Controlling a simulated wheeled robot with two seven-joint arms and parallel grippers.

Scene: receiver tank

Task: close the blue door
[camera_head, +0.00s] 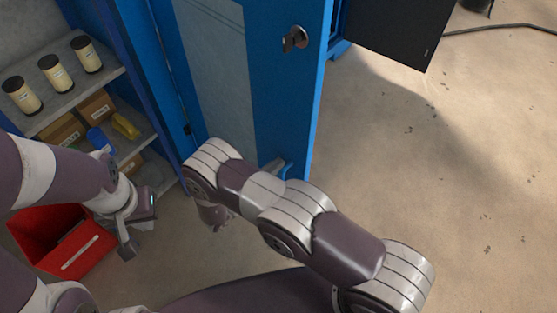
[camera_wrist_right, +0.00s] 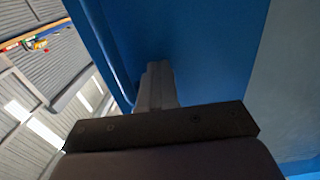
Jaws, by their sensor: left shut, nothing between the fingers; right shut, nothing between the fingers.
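The blue door (camera_head: 285,95) stands open, swung out from the shelved cabinet, with a grey inset panel and a metal handle (camera_head: 294,39) high on it. My right gripper (camera_wrist_right: 157,85) is shut and empty, with its fingertips close against the blue surface, which also fills much of the right wrist view (camera_wrist_right: 205,55); I cannot tell whether they touch. In the head view my right arm crosses in front of the door's lower part and largely hides that gripper. My left gripper (camera_head: 134,228) is shut and empty, beside the red bin and away from the door.
The cabinet shelf (camera_head: 55,100) at left holds several cream jars with dark lids, cardboard boxes, and blue and yellow items. A red bin (camera_head: 28,226) stands below. A dark panel (camera_head: 400,30) is at the upper right. The floor (camera_head: 450,170) at right is mostly clear.

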